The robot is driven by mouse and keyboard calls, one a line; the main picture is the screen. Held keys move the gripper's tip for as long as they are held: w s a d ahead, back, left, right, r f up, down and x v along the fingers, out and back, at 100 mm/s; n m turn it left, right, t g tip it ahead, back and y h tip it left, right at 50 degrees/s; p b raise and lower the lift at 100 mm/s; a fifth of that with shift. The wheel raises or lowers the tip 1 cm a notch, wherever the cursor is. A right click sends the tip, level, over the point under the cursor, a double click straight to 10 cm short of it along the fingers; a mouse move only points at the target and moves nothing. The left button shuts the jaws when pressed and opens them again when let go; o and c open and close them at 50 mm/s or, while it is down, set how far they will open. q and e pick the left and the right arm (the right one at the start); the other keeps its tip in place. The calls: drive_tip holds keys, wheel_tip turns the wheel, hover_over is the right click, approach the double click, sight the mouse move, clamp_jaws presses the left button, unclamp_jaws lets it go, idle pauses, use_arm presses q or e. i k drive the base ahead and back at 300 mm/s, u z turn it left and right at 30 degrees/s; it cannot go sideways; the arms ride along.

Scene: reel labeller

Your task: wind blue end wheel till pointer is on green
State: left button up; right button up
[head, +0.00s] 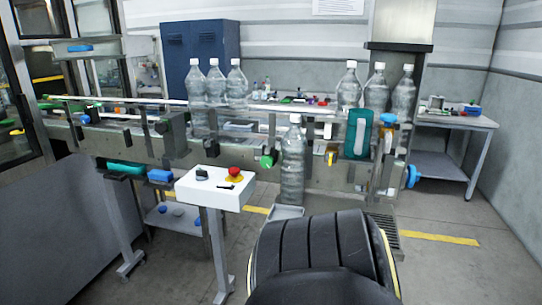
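A blue wheel (411,176) stands out from the right end of the conveyor frame, low down, seen almost edge-on. A second blue knob (388,117) sits higher up, near the teal panel (357,134). I cannot make out a pointer or a green mark by either one; they are too small or hidden. Neither of my grippers is in view, and nothing is seen touching the blue wheel.
The conveyor (330,178) runs across the middle with several clear bottles (236,84) along it. A white control box (214,187) with a red button stands in front on a post. A side table (456,119) stands at the right. Floor right of the conveyor is open.

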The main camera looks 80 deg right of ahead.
sight(412, 176)
drive_tip(key=k, duration=1.7)
drive_tip(key=z, duration=3.55)
drive_tip(key=i, duration=1.75)
drive_tip(key=u, duration=2.6)
